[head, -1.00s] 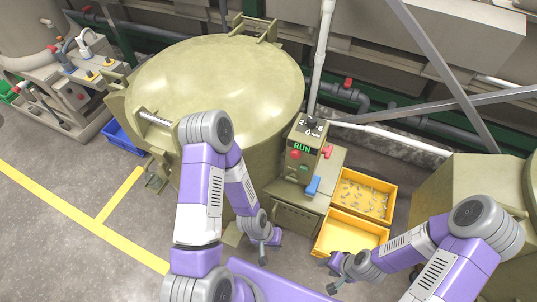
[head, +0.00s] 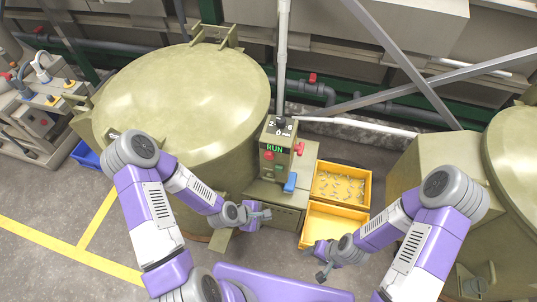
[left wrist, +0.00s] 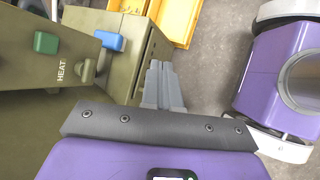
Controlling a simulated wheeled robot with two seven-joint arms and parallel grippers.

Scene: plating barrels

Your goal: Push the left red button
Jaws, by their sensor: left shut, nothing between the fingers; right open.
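The control box (head: 277,138) stands against the big drum, with a lit RUN sign. The left red button (head: 268,155) is on its front face below the sign. A second red control (head: 299,148) sticks out at the box's right side. My left gripper (head: 264,215) is shut and empty, below and in front of the box, apart from the button. In the left wrist view its fingers (left wrist: 162,88) point toward the cabinet, with the green button (left wrist: 46,43) marked HEAT and the blue control (left wrist: 109,40) beyond; no red button shows there. My right gripper (head: 321,271) is open near the yellow bins.
The large olive drum (head: 185,95) stands left of the box. One yellow bin (head: 318,195) holds small metal parts; an empty yellow bin (head: 307,236) is in front of it. Another olive machine (head: 425,160) stands at the right. Grey floor is open at the lower left.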

